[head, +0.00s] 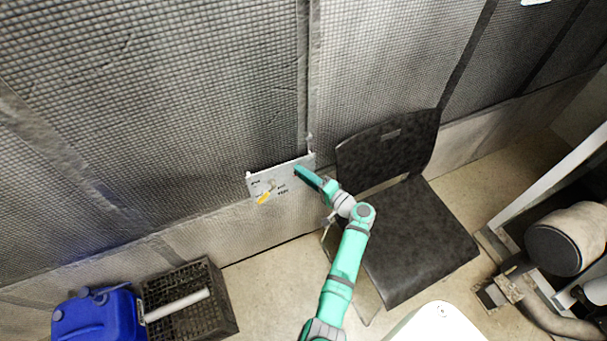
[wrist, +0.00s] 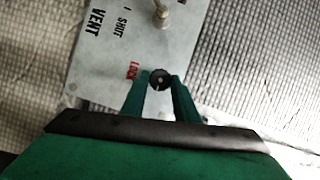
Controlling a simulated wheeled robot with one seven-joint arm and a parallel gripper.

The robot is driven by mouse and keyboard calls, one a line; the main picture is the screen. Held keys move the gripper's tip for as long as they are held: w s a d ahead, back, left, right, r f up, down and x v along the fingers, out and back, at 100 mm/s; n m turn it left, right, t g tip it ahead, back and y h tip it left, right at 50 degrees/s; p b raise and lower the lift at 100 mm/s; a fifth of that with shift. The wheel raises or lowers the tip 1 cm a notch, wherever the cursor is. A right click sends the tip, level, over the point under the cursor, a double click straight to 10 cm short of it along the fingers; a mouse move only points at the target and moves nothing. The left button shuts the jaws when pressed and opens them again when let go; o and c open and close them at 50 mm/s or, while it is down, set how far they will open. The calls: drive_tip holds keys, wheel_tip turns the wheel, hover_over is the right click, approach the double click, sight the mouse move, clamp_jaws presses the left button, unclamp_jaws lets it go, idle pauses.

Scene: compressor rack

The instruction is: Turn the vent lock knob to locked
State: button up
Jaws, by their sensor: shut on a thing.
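The vent panel (head: 262,181) is a light grey plate fixed to the padded wall. In the wrist view the panel (wrist: 105,60) carries the words VENT, SHUT and a red LOCK label (wrist: 133,70). The vent lock knob (wrist: 160,79) is small, round and black with a light mark, beside the LOCK label. My gripper (wrist: 161,84) has its two green fingers closed on the knob, one on each side. In the head view my gripper (head: 299,170) is at the panel's right end and hides the knob. The mark's exact setting is too small to tell.
A metal stem (wrist: 161,14) stands out from the panel near the knob. A yellow handle (head: 263,198) is at the panel's lower left. A black chair (head: 415,235) stands close to my arm on the right. A blue can (head: 95,318) and black crate (head: 215,305) are at lower left.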

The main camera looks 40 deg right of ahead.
drive_tip(key=shift+w+a+f, duration=0.1)
drive_tip(key=shift+a, duration=0.05)
drive_tip(key=o, duration=1.1)
drive_tip(key=shift+c, duration=0.2)
drive_tip(key=s+d, duration=0.1)
drive_tip(key=s, duration=0.9)
drive_tip(key=shift+s+d+r, duration=0.4)
